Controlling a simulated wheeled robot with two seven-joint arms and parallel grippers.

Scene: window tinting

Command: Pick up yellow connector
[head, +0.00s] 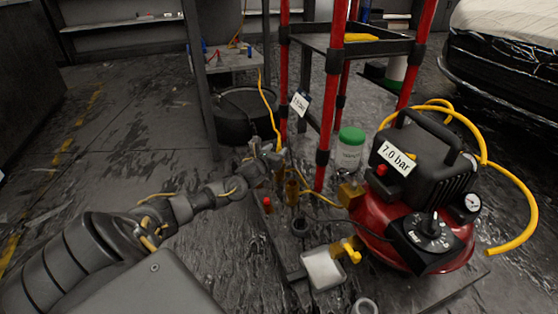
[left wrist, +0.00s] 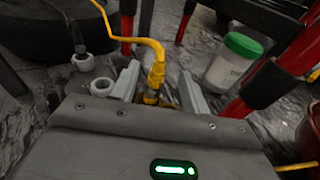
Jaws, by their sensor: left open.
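The yellow connector (left wrist: 156,75) is at the end of a yellow hose and stands roughly upright in the left wrist view. My left gripper (left wrist: 160,90) is open, with one pale finger on each side of the connector. I cannot tell whether either finger touches it. In the head view my left gripper (head: 268,158) is beside the red-legged stand, where the yellow hose (head: 270,103) comes down to it. The gripper hides most of the connector there. My right gripper is not in view.
A red compressor (head: 385,228) with a "7.0 bar" label stands at the right. A green-lidded jar (head: 349,152) is near the red stand leg (head: 329,110). In the left wrist view, a grey fitting (left wrist: 82,61) and a white ring (left wrist: 102,87) are left of the fingers.

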